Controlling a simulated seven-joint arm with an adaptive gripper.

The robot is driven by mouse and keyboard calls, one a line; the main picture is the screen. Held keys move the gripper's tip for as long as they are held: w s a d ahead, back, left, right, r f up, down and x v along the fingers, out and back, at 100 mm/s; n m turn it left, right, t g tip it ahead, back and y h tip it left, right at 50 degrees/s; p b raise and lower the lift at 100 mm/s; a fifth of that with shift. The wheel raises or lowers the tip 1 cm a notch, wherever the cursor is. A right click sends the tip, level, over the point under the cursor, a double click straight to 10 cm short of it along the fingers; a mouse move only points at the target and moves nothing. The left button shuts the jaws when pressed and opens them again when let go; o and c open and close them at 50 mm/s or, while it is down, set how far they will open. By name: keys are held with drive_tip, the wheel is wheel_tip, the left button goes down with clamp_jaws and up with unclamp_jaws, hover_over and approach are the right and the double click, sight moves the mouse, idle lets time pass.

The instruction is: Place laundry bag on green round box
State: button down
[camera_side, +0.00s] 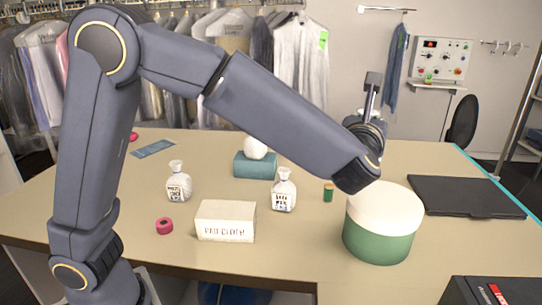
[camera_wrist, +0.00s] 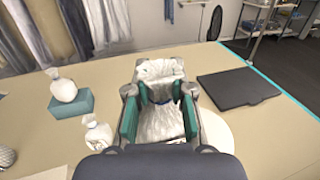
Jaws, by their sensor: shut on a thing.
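My gripper (camera_wrist: 160,98) has its teal pads on both sides of a white, crumpled laundry bag (camera_wrist: 158,122) with a bit of blue at its neck, and is shut on it. In the side view my wrist hides the fingers and the bag. The green round box (camera_side: 378,243) with a white lid stands at the right front of the table. My wrist is above and just behind its lid in the side view. In the wrist view part of the white lid (camera_wrist: 217,133) shows right of and below the held bag. I cannot tell the gap between bag and lid.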

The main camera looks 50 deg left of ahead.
drive_tip(key=w+d+f, duration=0.1)
drive_tip(key=w+f, duration=0.5)
drive_tip(key=f, duration=0.3)
drive_tip(key=shift+w+f, duration=0.35)
drive_tip(key=shift+w, duration=0.05)
drive_tip(key=shift+d+f, duration=0.1)
drive_tip(key=shift+f, duration=0.05)
drive_tip(key=c, duration=1)
unclamp_jaws()
